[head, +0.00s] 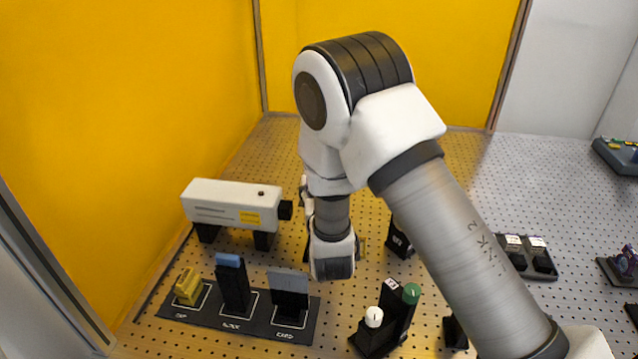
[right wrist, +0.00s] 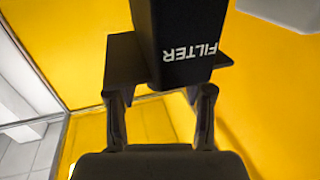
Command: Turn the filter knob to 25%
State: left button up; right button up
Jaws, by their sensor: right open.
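In the right wrist view a black block labelled FILTER (right wrist: 185,40) stands straight ahead, its lettering upside down. My right gripper (right wrist: 160,88) is open, its fingers on either side of the block's lower part. I cannot tell whether they touch it. The filter knob and its percent marks cannot be made out. In the head view my right arm hides the filter and my right fingers. Its wrist end hangs over the pegboard, right of the white laser box. My left gripper is not in view.
The white laser box (head: 222,204) stands at the left. In front of it a black tray (head: 200,317) holds several labelled pieces. A black block with white and green knobs (head: 378,338) stands front centre. A black OFF block (head: 398,242) is behind. Yellow walls (head: 130,110) enclose the left and back.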

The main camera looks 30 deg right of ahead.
jog(key=v, duration=0.7)
jog(key=shift+s, duration=0.1)
